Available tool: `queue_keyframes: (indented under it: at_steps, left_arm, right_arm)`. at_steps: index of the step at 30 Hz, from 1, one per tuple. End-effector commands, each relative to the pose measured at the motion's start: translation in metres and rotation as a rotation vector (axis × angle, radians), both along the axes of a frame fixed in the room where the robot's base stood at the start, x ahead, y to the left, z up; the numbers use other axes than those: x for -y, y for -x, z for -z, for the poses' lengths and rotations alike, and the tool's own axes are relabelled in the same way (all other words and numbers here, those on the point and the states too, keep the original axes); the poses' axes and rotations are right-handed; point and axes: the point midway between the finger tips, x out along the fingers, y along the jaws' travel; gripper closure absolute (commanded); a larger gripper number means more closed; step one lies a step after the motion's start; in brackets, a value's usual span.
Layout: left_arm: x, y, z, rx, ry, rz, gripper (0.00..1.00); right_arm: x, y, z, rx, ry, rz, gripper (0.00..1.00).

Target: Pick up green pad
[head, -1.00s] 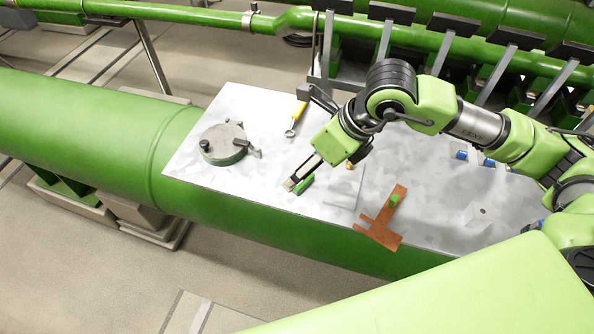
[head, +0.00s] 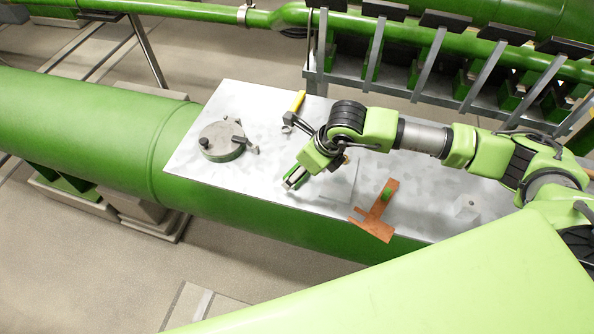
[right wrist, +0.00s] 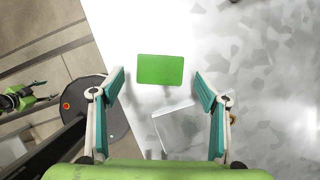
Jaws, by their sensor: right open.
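The green pad (right wrist: 160,69) is a flat rectangle lying on the metal table top in the right wrist view. In the head view my right gripper hides most or all of it. My right gripper (right wrist: 159,77) is open and empty, with a finger at each side of the pad and a gap on both sides. In the head view this gripper (head: 291,184) is low over the table's front part, pointing down. A small green and black forked part at the left edge of the right wrist view may be my left gripper; its state is unclear.
A clear square plate (right wrist: 174,126) lies close to the pad. A brown T-shaped piece (head: 374,219) bears a small green block (head: 387,194). A round grey fixture (head: 222,142) stands left, and a yellow-handled tool (head: 297,101) lies behind. The table's front edge is near.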

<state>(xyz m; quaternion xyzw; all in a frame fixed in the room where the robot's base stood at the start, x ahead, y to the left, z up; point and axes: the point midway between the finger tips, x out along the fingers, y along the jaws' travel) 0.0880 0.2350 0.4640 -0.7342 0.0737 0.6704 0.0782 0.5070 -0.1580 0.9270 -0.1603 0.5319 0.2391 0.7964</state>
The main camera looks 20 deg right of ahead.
Motion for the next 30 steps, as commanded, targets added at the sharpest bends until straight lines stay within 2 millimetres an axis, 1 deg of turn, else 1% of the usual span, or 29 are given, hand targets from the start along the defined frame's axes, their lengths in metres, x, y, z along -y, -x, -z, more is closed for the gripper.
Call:
queue_keyframes:
  at_steps: [1,3,6,9,14,15,18,22,23,30]
  left_arm:
    - [0.000,0.000,-0.009,0.000,0.000,0.000,0.48]
    - [0.000,0.000,-0.010,0.000,0.000,0.000,0.48]
    - [0.000,0.000,-0.011,0.000,0.000,0.000,0.48]
    - [0.000,0.000,-0.011,0.000,0.000,0.000,0.48]
    - [0.000,0.000,-0.011,0.000,0.000,0.000,0.48]
    - [0.000,0.000,-0.011,0.001,0.000,0.000,0.48]
    - [0.000,-0.001,-0.011,0.001,0.000,0.000,0.48]
    - [0.000,-0.001,-0.011,0.001,0.000,0.000,0.48]
    - [0.000,-0.001,-0.011,0.001,0.000,0.000,0.48]
    - [0.000,-0.001,-0.009,0.002,0.000,0.000,0.48]
  right_arm:
    - [-0.002,-0.002,0.002,-0.004,0.000,-0.001,0.32]
    - [-0.004,-0.005,0.013,-0.002,0.000,0.001,0.32]
    - [-0.006,-0.008,0.020,-0.002,-0.001,0.000,0.32]
    - [-0.006,-0.008,0.024,-0.002,-0.001,0.001,0.32]
    - [-0.006,-0.008,0.024,-0.001,-0.001,0.001,0.32]
    - [-0.006,-0.008,0.024,-0.001,-0.001,0.001,0.42]
    - [-0.006,-0.008,0.023,-0.001,-0.001,0.001,0.67]
    - [-0.006,-0.009,0.023,-0.001,-0.001,0.001,0.67]
    - [-0.006,-0.009,0.023,-0.001,-0.001,0.001,0.69]
    - [-0.006,-0.009,0.022,0.001,-0.002,0.001,0.69]
